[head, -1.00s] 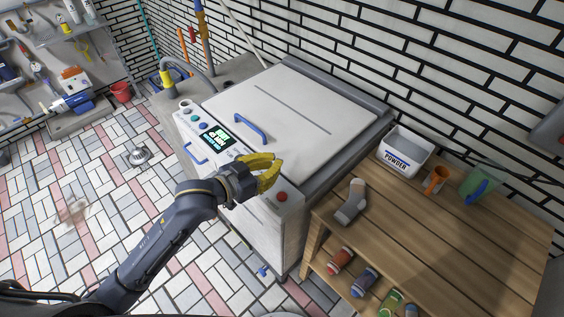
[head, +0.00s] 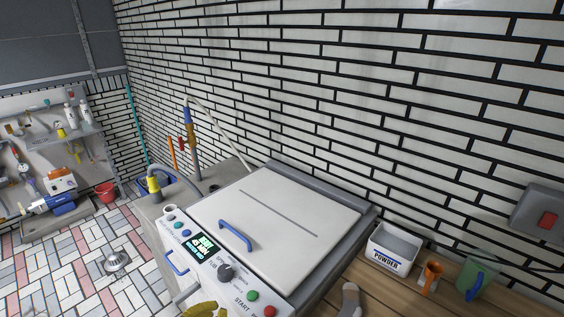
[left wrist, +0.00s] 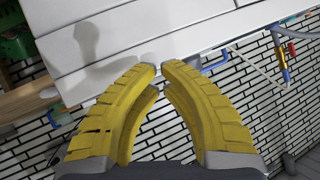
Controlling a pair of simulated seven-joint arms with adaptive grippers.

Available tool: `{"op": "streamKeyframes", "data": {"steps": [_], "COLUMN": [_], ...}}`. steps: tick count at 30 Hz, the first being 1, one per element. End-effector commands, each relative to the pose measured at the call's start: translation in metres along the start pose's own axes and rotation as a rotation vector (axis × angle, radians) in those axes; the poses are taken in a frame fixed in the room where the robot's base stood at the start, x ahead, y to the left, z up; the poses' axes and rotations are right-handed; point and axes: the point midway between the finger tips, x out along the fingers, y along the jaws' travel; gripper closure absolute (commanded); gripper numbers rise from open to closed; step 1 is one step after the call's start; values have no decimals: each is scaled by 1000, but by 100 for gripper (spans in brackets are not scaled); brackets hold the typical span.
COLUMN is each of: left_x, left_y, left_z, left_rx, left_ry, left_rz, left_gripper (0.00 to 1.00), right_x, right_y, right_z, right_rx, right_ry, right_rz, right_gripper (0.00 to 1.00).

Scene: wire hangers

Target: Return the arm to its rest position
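My left gripper (head: 205,310) shows only as a yellow piece at the bottom edge of the head view, by the front of the white machine (head: 290,215). The rest of that arm is below the frame. In the left wrist view the yellow fingers of this gripper (left wrist: 160,67) curve inward. Their tips almost meet, with a thin gap and nothing held between them. The machine's white surface (left wrist: 190,22) lies beyond the tips; I cannot tell the distance. My right arm and gripper are in neither view.
The machine's panel has a dark dial (head: 225,272), a green button (head: 252,295) and a red button (head: 269,311). A blue handle (head: 236,236) is on the lid.

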Motion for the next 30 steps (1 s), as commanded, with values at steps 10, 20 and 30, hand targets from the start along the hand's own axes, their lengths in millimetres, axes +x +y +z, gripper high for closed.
{"op": "streamKeyframes", "data": {"steps": [10, 20, 30], "left_x": [-65, -109, -50], "left_y": [-20, -21, 19], "left_z": [134, 201, 262], "left_rx": [170, 252, 206], "left_ry": [-453, -708, -715], "left_rz": [-232, -279, -181], "left_gripper": [100, 100, 100], "right_x": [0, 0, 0], "right_y": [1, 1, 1], "right_z": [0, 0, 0], "right_rx": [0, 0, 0], "right_ry": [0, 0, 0], "right_rz": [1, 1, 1], "right_gripper": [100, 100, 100]}}
